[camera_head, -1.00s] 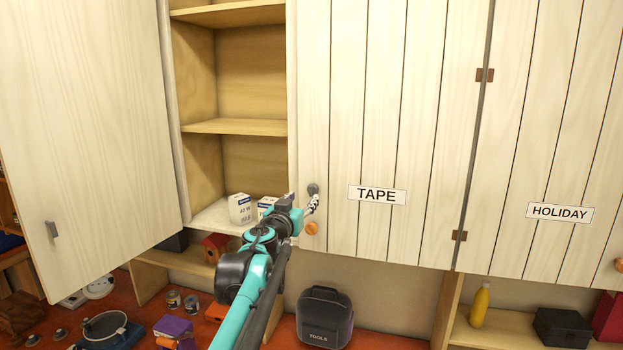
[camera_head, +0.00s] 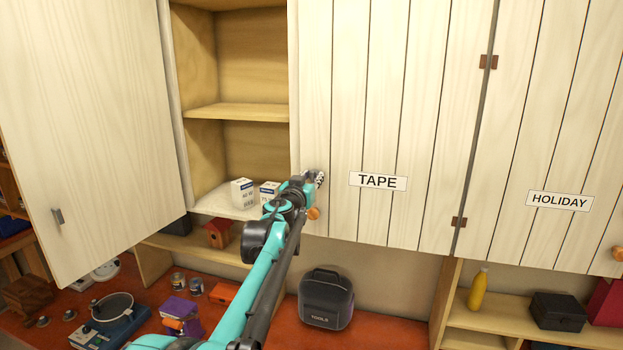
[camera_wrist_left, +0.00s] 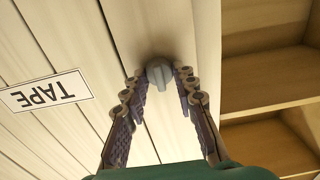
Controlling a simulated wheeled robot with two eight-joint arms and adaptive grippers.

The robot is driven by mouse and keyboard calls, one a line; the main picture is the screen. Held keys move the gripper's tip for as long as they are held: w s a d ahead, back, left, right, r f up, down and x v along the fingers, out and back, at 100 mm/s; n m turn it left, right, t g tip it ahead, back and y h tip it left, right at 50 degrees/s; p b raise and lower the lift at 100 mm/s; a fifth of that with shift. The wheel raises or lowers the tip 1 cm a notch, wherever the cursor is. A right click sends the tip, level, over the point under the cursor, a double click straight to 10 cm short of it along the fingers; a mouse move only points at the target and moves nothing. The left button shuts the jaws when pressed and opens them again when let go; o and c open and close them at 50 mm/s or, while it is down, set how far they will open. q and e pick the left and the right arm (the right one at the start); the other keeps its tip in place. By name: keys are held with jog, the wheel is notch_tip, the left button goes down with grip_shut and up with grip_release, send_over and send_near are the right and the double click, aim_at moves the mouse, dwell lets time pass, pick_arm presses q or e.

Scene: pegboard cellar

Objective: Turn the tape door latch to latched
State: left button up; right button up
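The tape door (camera_head: 375,120) is a pale planked cupboard door with a sign reading TAPE (camera_head: 378,181). Its latch, a grey turn knob (camera_wrist_left: 160,74), is at the door's edge beside the open cupboard. In the left wrist view the knob sits between the fingertips of my left gripper (camera_wrist_left: 160,82). The fingers are spread on both sides of the knob, with gaps visible. In the head view my left gripper (camera_head: 314,178) covers the latch. An orange round knob (camera_head: 313,214) is just below it on the door. My right gripper is not in view.
An open cupboard with shelves (camera_head: 245,111) and small white boxes (camera_head: 242,192) is left of the tape door. Its pale door (camera_head: 90,120) stands swung open at the left. A HOLIDAY door (camera_head: 560,110) is at the right. A black tool bag (camera_head: 326,300) stands below.

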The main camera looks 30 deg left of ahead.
pick_arm(q)
grip_shut()
jog(key=m+b, duration=0.1)
jog(key=m, duration=0.1)
jog(key=shift+m, duration=0.4)
jog(key=m+b, duration=0.1)
jog(key=m, duration=0.4)
jog(key=shift+d+m, duration=0.1)
jog(key=shift+m, duration=0.2)
jog(key=m+b, duration=0.1)
jog(key=m, duration=0.3)
jog(key=shift+f, duration=0.1)
jog(key=shift+d+m, duration=0.1)
jog(key=shift+m, duration=2.6)
jog(key=shift+b, duration=0.3)
